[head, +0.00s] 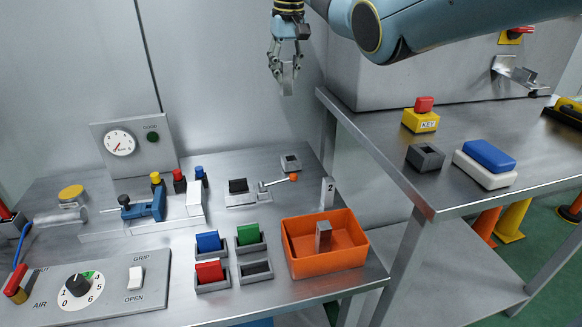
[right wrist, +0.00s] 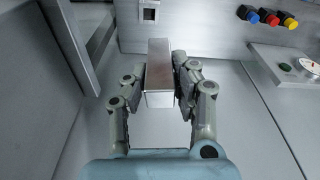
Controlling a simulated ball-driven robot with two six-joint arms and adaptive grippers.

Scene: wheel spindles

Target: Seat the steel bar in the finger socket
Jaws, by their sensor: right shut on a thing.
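My right gripper (head: 284,72) hangs at the top of the head view, high above the back of the left bench. It is shut on a steel bar (head: 288,82), which points downward. In the right wrist view the bar (right wrist: 160,78) lies between the two fingers (right wrist: 173,82). A small grey socket block with a dark square opening (head: 290,162) stands on the left bench, below the gripper and apart from the bar. It also shows beyond the bar in the right wrist view (right wrist: 148,12). My left gripper is not in view.
An orange bin (head: 350,262) holds another metal block (head: 323,236). Coloured blocks sit in small trays (head: 212,284) beside it. A lever with an orange knob (head: 293,177) is near the socket. A dark grey hollow block (head: 425,157) stands on the right-hand bench.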

